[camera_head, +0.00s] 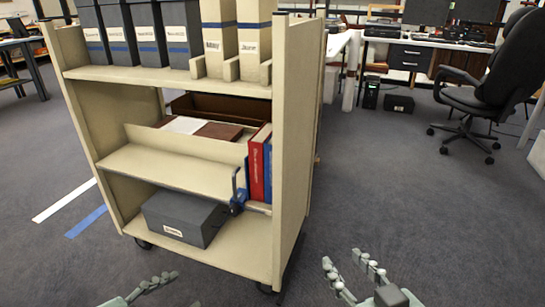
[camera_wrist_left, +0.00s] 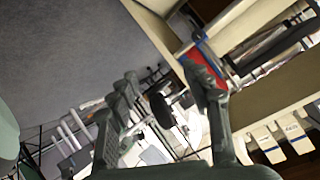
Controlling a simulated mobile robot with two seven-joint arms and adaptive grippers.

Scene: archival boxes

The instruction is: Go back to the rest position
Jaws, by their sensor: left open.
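My right gripper (camera_head: 343,261) is at the bottom of the head view, right of the cream trolley (camera_head: 289,150). Its fingers are spread, with nothing between them. My left gripper (camera_head: 180,288) is low in the head view in front of the trolley, partly cut off by the bottom edge. It also shows in the left wrist view (camera_wrist_left: 163,82), its fingers apart and empty. Neither gripper touches the trolley in the head view.
The trolley holds upright boxes (camera_head: 180,28) on top, red (camera_head: 257,165) and blue books with a blue clamp (camera_head: 238,198), and a grey box (camera_head: 185,216) at the bottom. A black chair (camera_head: 490,95) and desks stand behind. Carpet (camera_head: 420,210) is clear at right.

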